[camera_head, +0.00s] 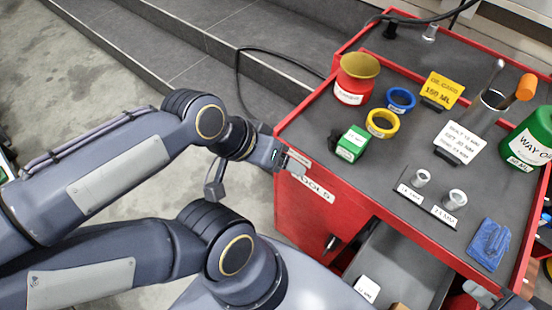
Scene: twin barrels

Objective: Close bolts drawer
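An open drawer (415,262) with a dark grey inside sticks out of the red tool cabinet (300,215) at the bottom right. A small white card (367,288) lies in its near part; I cannot read it. The drawer's front is out of frame, so its name is not shown. My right gripper (482,294) shows as a grey piece at the bottom edge, near the drawer's right side; contact and opening are unclear. My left gripper (279,158) is at the cabinet's left top edge, close to a partly hidden label (313,188). Its fingertips are not clear.
The cabinet top (400,165) carries a red funnel pot (356,80), blue and yellow rings, a green box (352,142), metal parts, signs, a blue cloth (489,244) and a green can (533,140). A dark handle (332,243) is on the red front. Grey steps and floor lie left.

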